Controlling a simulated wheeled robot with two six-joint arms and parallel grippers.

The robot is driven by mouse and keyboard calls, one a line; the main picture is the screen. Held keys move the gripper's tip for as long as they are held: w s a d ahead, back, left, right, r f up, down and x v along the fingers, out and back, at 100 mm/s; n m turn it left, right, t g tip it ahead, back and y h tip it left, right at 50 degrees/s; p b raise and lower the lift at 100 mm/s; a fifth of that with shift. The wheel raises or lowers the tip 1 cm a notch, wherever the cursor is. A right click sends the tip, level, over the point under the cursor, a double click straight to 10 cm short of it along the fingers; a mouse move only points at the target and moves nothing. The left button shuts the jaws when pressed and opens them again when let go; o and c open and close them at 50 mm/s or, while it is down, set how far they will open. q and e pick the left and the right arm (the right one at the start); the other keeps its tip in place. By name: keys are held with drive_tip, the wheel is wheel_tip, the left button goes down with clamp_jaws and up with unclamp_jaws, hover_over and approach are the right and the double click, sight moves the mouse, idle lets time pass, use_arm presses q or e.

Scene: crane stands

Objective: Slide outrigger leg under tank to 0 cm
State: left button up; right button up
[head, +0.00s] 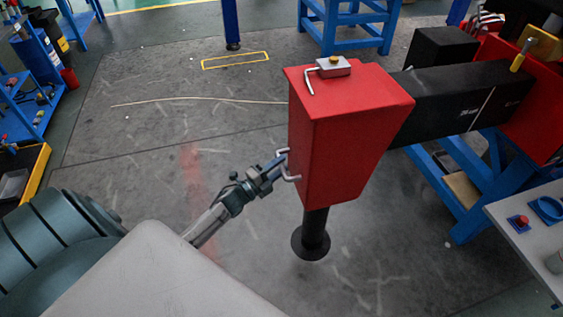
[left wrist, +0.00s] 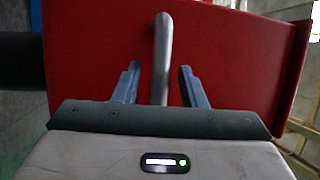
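The outrigger leg is a red box (head: 345,135) on a black post with a round foot (head: 311,243). A black beam (head: 440,100) joins it to a red housing (head: 540,115) at the right; the beam has a white line and a small mark too blurred to read surely. A grey bar handle (head: 290,178) sits on the box's left face. My left gripper (head: 277,166) is at this handle. In the left wrist view the handle (left wrist: 161,60) stands between its two fingers, with gaps on both sides. My right gripper is out of view. I cannot pick out a tank.
A metal block with a bent pin (head: 332,67) lies on top of the box. Blue stands (head: 350,25) are behind it and under the beam. A grey table with a red button (head: 520,221) is at the right. The floor left of the box is mostly clear.

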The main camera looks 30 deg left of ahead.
use_arm(q)
drive_tip(key=shift+w+d+r, duration=0.1)
drive_tip(key=shift+w+d, duration=0.1)
drive_tip(key=shift+w, duration=0.25)
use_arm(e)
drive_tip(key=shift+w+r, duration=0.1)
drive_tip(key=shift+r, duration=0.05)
use_arm(q)
drive_tip(key=shift+c, duration=0.2)
drive_tip(key=c, duration=0.7)
clamp_jaws()
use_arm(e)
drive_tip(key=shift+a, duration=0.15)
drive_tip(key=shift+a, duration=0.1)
